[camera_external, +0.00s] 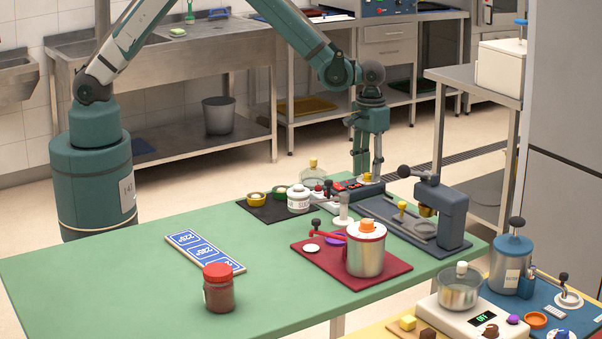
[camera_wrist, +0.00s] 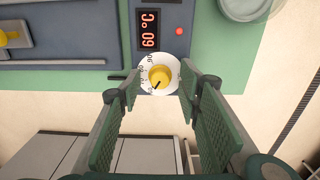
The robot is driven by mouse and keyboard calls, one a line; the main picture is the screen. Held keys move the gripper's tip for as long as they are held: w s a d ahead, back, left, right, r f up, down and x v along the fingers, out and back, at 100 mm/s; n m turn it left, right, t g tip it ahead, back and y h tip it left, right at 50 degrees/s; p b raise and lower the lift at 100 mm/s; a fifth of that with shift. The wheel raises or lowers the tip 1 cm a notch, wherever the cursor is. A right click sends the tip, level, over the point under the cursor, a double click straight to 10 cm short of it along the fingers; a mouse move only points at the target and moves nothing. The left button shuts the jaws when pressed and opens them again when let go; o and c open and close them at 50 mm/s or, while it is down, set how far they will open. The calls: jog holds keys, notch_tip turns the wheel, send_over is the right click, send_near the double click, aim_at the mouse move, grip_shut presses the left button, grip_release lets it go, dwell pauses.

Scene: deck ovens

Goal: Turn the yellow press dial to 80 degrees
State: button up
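The yellow press dial (camera_wrist: 160,75) sits on a round white face with small numerals in the wrist view. A dark pointer mark on it points to the lower left. The numerals are too small to read surely. The dial also shows partly below my gripper in the external view (camera_external: 366,178). A display (camera_wrist: 148,30) next to it appears upside down and seems to read 60 °C. My gripper (camera_wrist: 160,85) is open, its two green fingers on either side of the dial, with gaps to the yellow knob. I cannot tell the fingertips' height above the face.
The grey press (camera_external: 444,212) stands right of the dial on the green table (camera_external: 120,275). A red mat (camera_external: 385,280) with a red-topped pot (camera_external: 366,250) lies in front. A black mat (camera_external: 265,212) with small dishes and a white jar (camera_external: 298,200) is left.

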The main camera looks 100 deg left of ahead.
jog(key=shift+f, duration=0.1)
jog(key=c, duration=0.9)
